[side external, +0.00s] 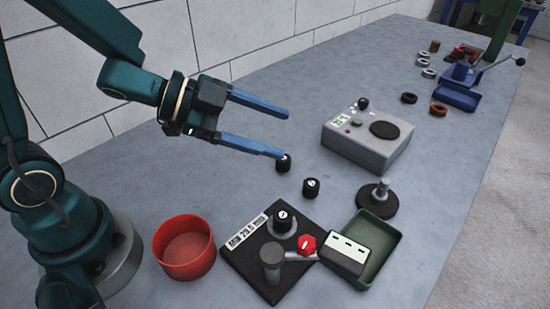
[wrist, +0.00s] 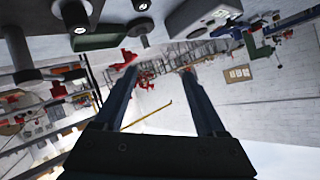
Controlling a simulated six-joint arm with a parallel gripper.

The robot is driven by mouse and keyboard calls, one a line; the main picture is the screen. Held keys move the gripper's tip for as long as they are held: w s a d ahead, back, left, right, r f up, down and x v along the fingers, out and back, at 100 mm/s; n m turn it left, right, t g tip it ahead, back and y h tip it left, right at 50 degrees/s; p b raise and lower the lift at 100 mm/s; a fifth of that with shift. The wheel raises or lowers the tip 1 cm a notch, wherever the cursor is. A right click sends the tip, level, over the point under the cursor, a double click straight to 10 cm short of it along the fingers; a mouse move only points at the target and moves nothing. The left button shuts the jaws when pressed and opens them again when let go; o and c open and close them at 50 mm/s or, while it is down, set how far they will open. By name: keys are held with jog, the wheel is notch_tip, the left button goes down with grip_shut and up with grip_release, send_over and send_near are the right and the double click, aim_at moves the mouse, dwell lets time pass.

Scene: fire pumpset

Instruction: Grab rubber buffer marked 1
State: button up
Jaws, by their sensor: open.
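My gripper (side external: 285,134) is open and empty, with its blue fingers held above the table. One black rubber buffer (side external: 284,164) with a white mark on top shows just below the lower fingertip, apparently on the table. A second buffer (side external: 311,188) stands to its right and nearer the camera. A third buffer (side external: 283,220) sits on the black plate fixture. The marks are too small for me to tell which is 1.
A red bowl (side external: 185,248) stands left of the black fixture (side external: 246,262). A green tray (side external: 385,262) and a black round stand (side external: 377,202) are to the right. A grey device (side external: 367,140) stands behind. The table's far left is clear.

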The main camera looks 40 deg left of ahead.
aim_at(279, 213)
jog(key=s+f+g+h, duration=0.1)
jog(key=s+f, duration=0.1)
jog(key=s+d+f+g+h, duration=0.1)
jog(key=s+f+g, duration=0.1)
jog(key=s+d+f+g+h, duration=0.1)
jog(key=s+f, duration=0.1)
jog(key=shift+s+f+m+g, duration=0.2)
jog(key=shift+f+m+g, duration=0.1)
jog(key=shift+f+g, duration=0.1)
jog(key=shift+s+f, duration=0.1)
jog(key=shift+f, duration=0.35)
jog(key=shift+x, duration=2.45)
jog(key=shift+n, duration=0.4)
grip_shut()
